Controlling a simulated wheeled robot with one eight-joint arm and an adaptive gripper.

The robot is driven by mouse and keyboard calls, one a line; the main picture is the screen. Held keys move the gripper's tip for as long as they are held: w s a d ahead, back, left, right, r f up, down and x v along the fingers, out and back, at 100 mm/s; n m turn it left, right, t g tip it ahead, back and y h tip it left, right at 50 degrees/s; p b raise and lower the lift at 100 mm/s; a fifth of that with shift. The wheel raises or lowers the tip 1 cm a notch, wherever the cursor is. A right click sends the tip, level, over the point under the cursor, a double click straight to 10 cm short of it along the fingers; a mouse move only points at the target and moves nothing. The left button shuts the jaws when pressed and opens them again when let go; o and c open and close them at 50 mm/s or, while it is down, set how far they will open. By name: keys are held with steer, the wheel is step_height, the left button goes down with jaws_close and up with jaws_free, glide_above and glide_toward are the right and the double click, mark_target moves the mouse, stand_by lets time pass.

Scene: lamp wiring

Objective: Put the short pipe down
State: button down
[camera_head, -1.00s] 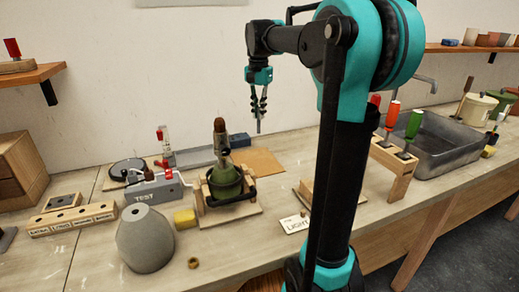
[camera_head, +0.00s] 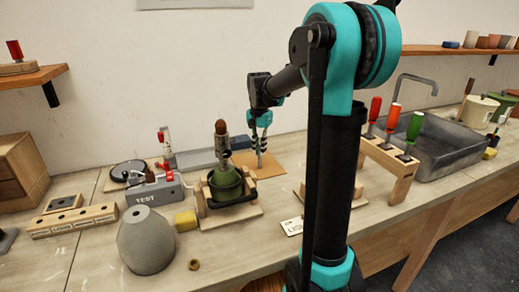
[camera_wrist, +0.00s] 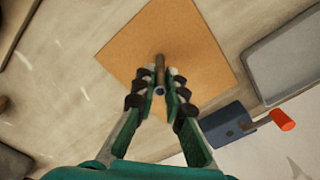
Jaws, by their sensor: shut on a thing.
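My gripper (camera_head: 261,138) is shut on the short pipe (camera_head: 260,160), a thin grey tube that it holds upright at the back of the bench. The pipe's lower end is over the flat orange-brown mat (camera_head: 290,169); I cannot tell whether it touches. In the wrist view my gripper (camera_wrist: 160,88) has its dark finger pads on both sides of the pipe (camera_wrist: 160,72), whose round end faces the camera. The mat (camera_wrist: 205,40) lies beneath it there.
A green lamp body (camera_head: 226,180) in a wooden cradle stands left of the mat. A wooden rack of screwdrivers (camera_head: 397,162) stands to the right.

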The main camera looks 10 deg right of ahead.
steer(key=shift+f, duration=0.1)
steer(key=c, duration=1.6)
jaws_free()
step_height(320, 180, up, 12)
